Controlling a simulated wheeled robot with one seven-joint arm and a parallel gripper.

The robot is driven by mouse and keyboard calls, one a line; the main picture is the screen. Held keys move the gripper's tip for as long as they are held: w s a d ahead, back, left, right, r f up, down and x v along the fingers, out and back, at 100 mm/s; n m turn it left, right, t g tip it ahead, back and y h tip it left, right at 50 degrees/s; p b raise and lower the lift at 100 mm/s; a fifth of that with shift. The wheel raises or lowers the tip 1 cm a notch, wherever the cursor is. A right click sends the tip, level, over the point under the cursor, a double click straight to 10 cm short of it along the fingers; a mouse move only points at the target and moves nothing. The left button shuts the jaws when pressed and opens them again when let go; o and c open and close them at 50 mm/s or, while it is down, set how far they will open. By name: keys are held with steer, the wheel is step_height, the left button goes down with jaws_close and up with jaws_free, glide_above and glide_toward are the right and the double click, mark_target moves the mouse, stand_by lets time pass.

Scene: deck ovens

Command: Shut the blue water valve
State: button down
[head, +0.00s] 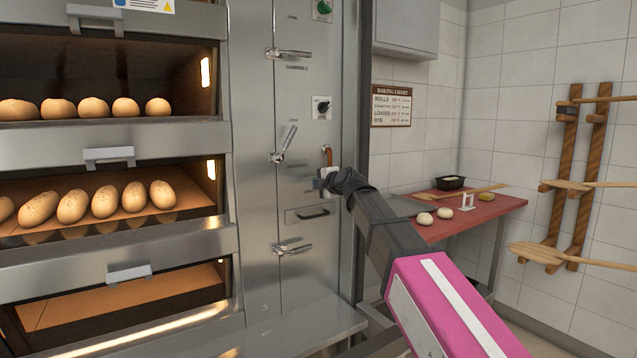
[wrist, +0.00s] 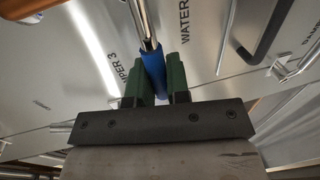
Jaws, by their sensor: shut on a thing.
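The water valve's lever shows in the wrist view as a metal rod with a blue sleeve (wrist: 153,65), beside a label reading "WATER". My gripper (wrist: 158,75) has its green fingers on either side of the blue sleeve and is shut on it. In the head view my gripper (head: 327,181) is at the steel panel, right of the middle lever. The blue sleeve is not clear in the head view, where my gripper covers that spot. The valve's pivot is out of clear sight, so I cannot tell the lever's exact angle.
Steel levers at the top (head: 290,54), middle (head: 287,144) and bottom (head: 292,249) stick out left of my gripper. A copper-coloured handle (head: 327,155) is just above it. A drawer handle (head: 313,213) is below. Ovens with bread stand left; a red table (head: 485,222) stands right.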

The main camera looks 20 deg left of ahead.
steer(key=shift+f, duration=0.1)
stand_by(0.3)
steer(key=c, duration=1.1)
jaws_free()
steer(key=v, duration=1)
steer(key=shift+s+d, duration=0.25)
steer(key=shift+d, duration=0.1)
